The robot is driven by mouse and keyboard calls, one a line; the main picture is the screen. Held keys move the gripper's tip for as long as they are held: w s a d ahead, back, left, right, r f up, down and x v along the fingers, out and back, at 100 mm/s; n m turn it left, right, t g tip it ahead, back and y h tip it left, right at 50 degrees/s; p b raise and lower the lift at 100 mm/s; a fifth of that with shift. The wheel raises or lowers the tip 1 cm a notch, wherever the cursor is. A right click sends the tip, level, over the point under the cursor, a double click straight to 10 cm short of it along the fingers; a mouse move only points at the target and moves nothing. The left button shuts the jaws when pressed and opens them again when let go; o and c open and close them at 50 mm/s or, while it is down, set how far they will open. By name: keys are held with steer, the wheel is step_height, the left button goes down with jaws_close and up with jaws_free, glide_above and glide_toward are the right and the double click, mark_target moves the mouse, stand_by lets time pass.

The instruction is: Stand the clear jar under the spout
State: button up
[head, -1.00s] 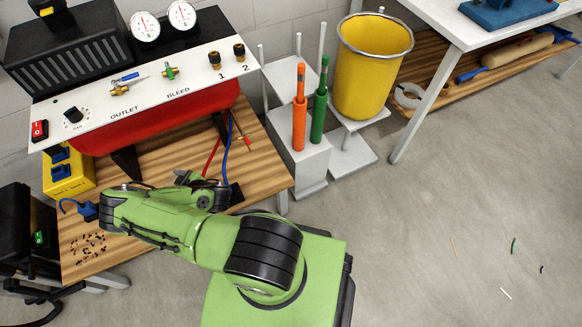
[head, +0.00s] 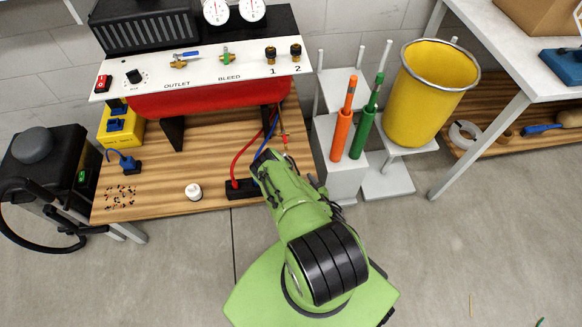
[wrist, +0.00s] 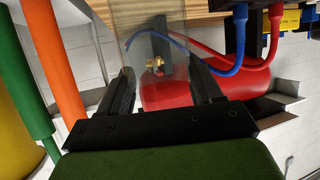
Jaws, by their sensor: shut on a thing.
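My gripper (wrist: 158,72) is shut on the clear jar (wrist: 148,45), a see-through shape between its two dark fingers in the wrist view. Behind the jar in that view are a brass fitting (wrist: 155,64) and the red tank (wrist: 225,72). I cannot tell whether this fitting is the spout or how far it is from the jar. In the head view my gripper (head: 266,157) is low over the bench's right part, in front of the tank (head: 210,97). The jar cannot be made out there. A brass outlet valve (head: 183,62) is on the white panel.
Red and blue cables (head: 240,165) run to a black block (head: 242,190) beside my gripper. A small white round item (head: 193,192) stands on the wooden bench (head: 165,175). Orange (head: 342,132) and green (head: 363,130) tools stand to the right, near a yellow bin (head: 425,100).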

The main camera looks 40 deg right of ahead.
steer(key=shift+s+d+f, duration=0.15)
steer(key=shift+s+f, duration=0.3)
steer(key=shift+s, duration=0.3)
steer(key=shift+w+d+f, duration=0.1)
steer(key=shift+w+d, duration=0.1)
steer(key=shift+w, duration=0.1)
steer(key=r+b+x, duration=0.1)
steer(key=b+x, duration=0.1)
steer(key=x, duration=0.3)
steer(key=b+x, duration=0.3)
steer(key=x, duration=0.3)
steer(key=w+r+b+x, duration=0.1)
steer(key=b+x, duration=0.2)
steer(key=x, duration=0.3)
steer(key=shift+d+r, duration=0.3)
steer(key=shift+r, duration=0.25)
steer(key=o, duration=1.4)
steer(key=shift+f, duration=0.15)
